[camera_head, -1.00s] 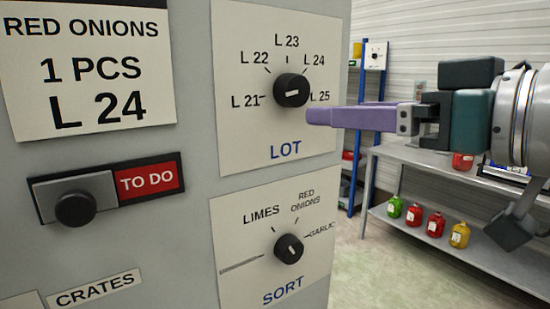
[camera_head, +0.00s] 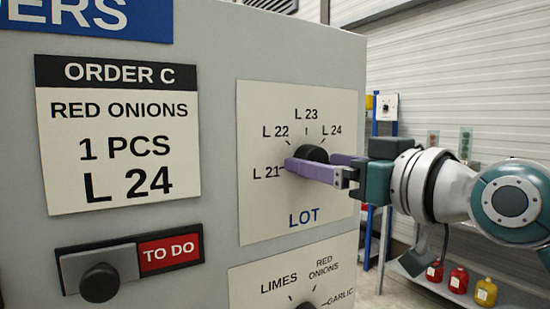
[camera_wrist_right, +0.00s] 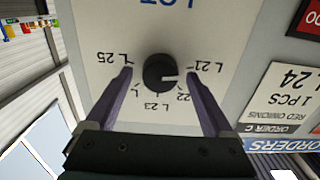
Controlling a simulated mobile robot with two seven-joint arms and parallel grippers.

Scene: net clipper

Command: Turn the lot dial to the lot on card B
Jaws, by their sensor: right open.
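The lot dial is a black knob (camera_head: 313,152) on a white LOT plate (camera_head: 262,215), with lots L 21 to L 24 readable around it in the head view. In the right wrist view, upside down, the knob (camera_wrist_right: 157,68) has a white mark pointing about toward L 21. My right gripper (camera_head: 311,162) is open, its purple fingers on either side of the knob; I cannot tell whether they touch it. The near finger hides part of the knob, and L 25 is hidden in the head view. The visible card (camera_head: 118,195) reads ORDER C, red onions, 1 PCS, L 24. Card B is not in view.
Below the card is a TO DO slider with a black knob (camera_head: 100,283). A SORT dial (camera_head: 305,305) is partly cut off below the lot plate. A shelf with red and yellow jars (camera_head: 458,280) stands behind at the right.

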